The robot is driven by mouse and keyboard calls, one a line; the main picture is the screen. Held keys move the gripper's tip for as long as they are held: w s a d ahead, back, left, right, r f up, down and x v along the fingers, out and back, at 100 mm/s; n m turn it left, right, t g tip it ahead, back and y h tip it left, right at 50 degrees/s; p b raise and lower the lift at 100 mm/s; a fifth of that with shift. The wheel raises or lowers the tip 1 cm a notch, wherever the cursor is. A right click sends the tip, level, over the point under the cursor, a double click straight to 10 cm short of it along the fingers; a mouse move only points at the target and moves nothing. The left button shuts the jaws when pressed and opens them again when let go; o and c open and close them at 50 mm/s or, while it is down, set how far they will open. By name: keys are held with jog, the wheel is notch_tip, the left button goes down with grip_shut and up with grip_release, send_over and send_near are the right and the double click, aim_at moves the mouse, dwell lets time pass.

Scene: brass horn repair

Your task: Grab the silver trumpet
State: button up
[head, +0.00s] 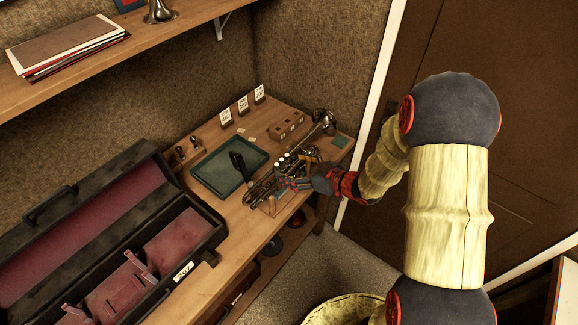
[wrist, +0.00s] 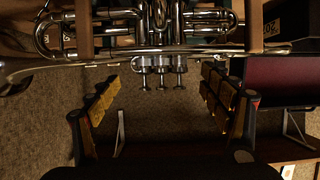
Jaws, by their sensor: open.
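My gripper (head: 300,182) is at the trumpet's near side in the head view. In the wrist view my gripper (wrist: 165,98) is open, one padded finger on each side of the valves. I cannot tell whether the fingers touch the trumpet. Part of the trumpet is hidden behind my gripper in the head view.
A green tray (head: 207,183) with a dark object lies left of the trumpet. A wooden block with holes (head: 287,127) and small label cards (head: 243,105) stand behind. An open black case (head: 75,225) with red lining is at left. A bin (head: 343,310) stands on the floor.

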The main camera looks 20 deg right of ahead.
aim_at(284, 166)
jog(key=x, duration=0.4)
jog(key=shift+a+f+b, duration=0.15)
jog(key=shift+f+b, duration=0.05)
jog(key=shift+b, duration=0.1)
jog(key=shift+c, duration=0.8)
jog(key=c, duration=1.5)
jog(key=shift+r, duration=0.15)
jog(key=shift+c, duration=0.3)
